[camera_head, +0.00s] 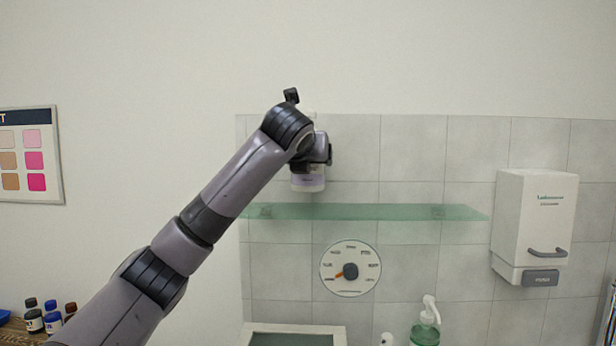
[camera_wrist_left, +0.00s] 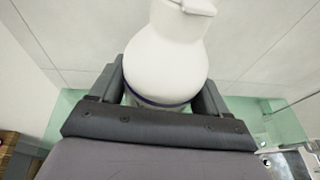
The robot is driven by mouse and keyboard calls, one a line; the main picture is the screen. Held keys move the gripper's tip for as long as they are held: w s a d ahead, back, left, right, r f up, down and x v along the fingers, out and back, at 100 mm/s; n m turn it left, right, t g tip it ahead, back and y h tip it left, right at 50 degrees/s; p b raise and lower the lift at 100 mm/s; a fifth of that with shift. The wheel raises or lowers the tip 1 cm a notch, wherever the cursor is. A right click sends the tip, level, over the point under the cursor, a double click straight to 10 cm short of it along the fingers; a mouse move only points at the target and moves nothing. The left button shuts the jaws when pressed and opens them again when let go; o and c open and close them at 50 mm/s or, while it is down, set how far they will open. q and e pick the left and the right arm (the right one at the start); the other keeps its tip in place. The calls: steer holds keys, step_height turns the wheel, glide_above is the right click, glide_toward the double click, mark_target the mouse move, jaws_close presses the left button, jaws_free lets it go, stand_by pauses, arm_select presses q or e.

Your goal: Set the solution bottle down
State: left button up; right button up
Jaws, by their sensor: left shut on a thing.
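The solution bottle (camera_wrist_left: 165,65) is white with a rounded shoulder and a white cap, and fills the upper middle of the left wrist view. My left gripper (camera_wrist_left: 162,92) is shut around its body, one finger on each side. In the head view the lower part of the bottle (camera_head: 308,183) shows below my left gripper (camera_head: 318,150), roughly upright. Its base appears a little above the green glass shelf (camera_head: 400,212), with a narrow gap in the picture. My wrist hides most of the bottle there. My right gripper is not in view.
The glass shelf looks bare. Below it are a round dial (camera_head: 350,268) on the tiles, a pump bottle (camera_head: 425,325) and a pale-framed panel (camera_head: 293,338). A white dispenser (camera_head: 535,222) hangs at right. Small dark-capped bottles (camera_head: 52,321) stand at lower left.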

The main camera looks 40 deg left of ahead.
mark_target(308, 176)
arm_select(q)
steer(key=shift+f, duration=1.8)
steer(key=shift+f, duration=0.2)
steer(key=o, duration=1.4)
steer(key=shift+c, duration=0.2)
steer(key=shift+s+r, duration=0.1)
steer(key=shift+r, duration=0.05)
steer(key=b+v, duration=0.1)
steer(key=v, duration=1.1)
